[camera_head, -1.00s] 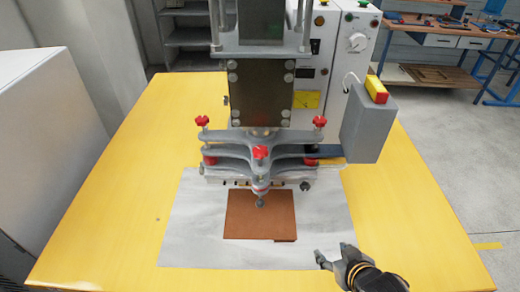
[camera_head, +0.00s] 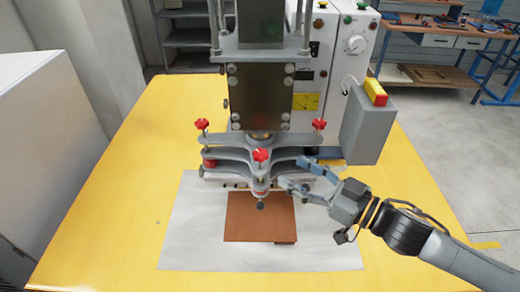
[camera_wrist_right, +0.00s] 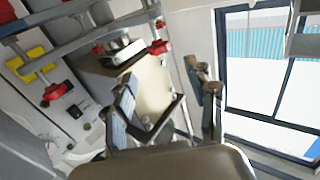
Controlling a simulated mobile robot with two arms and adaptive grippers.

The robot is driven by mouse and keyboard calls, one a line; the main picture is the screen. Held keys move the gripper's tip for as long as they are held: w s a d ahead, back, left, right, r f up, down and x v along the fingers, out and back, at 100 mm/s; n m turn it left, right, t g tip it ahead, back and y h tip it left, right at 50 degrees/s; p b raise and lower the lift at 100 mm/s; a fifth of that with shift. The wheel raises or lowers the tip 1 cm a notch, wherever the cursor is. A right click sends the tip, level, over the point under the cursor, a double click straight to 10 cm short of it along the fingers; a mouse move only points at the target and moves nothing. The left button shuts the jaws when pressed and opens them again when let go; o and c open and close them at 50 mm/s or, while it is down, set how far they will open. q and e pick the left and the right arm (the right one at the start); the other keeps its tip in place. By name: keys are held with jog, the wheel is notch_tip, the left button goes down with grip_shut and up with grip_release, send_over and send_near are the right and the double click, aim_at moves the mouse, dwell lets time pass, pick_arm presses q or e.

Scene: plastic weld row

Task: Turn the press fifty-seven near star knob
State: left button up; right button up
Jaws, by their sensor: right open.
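The press (camera_head: 262,90) stands on the yellow table with a grey three-armed plate at its lower end. The near red star knob (camera_head: 261,155) tops the front arm of that plate, above a brown sheet (camera_head: 260,217). My right gripper (camera_head: 293,172) is open and empty, a little right of the near knob, with its fingers pointing left toward it and apart from it. In the right wrist view, my two fingers (camera_wrist_right: 165,100) are spread, and red knobs show at upper left; I cannot tell which one is the near knob. My left gripper is not in view.
Two more red star knobs, left (camera_head: 202,124) and right (camera_head: 319,124), sit on the plate's side arms. A grey box with a yellow-red top (camera_head: 367,124) hangs right of the press, behind my right gripper. The yellow table (camera_head: 110,200) is clear at left.

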aim_at(262, 160)
jog(key=p+x, duration=0.2)
jog(key=x, duration=0.8)
jog(key=shift+w+a, duration=0.15)
grip_shut()
jog(key=shift+m+t+h, duration=0.4)
jog(key=shift+t, duration=0.1)
jog(key=m+t+h+b, duration=0.1)
jog(key=m+t+h, duration=0.2)
jog(key=h, duration=0.1)
jog(key=shift+m+t, duration=0.3)
jog(key=shift+m+t+h+b, duration=0.9)
jog(key=shift+m+h, duration=0.7)
jog(key=shift+h, duration=0.9)
